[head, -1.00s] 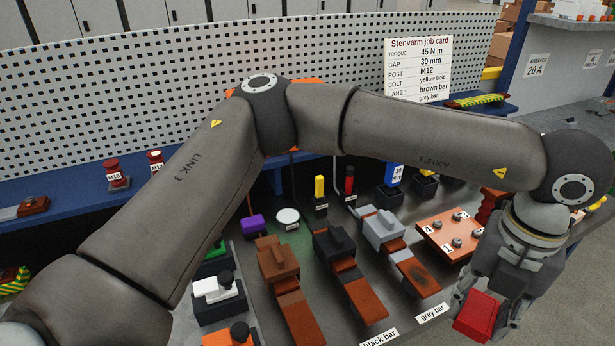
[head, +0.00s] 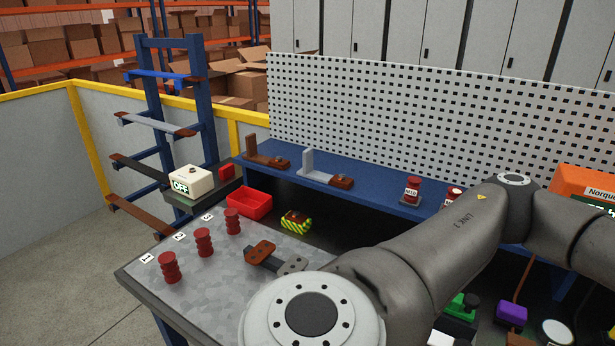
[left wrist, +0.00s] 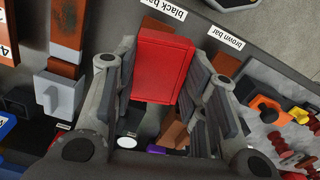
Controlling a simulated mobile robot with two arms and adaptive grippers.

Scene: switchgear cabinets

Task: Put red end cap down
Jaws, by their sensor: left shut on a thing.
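The red end cap (left wrist: 162,68) is a boxy red piece between the fingers of my left gripper (left wrist: 160,60) in the left wrist view. The fingers are shut on it from both sides, and it is held over the bench near the black bar (left wrist: 163,8) and brown bar (left wrist: 226,38) labels. The gap below it cannot be judged. In the head view only part of my left arm shows; its gripper is outside the picture. My right gripper is in no view.
In the head view, an open red tray (head: 268,207) lies by the shelf. Several dark red posts (head: 204,243) stand numbered on the bench's left part. A white box reading OFF (head: 191,181) stands behind. Bare bench top (head: 190,285) shows near the front left edge.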

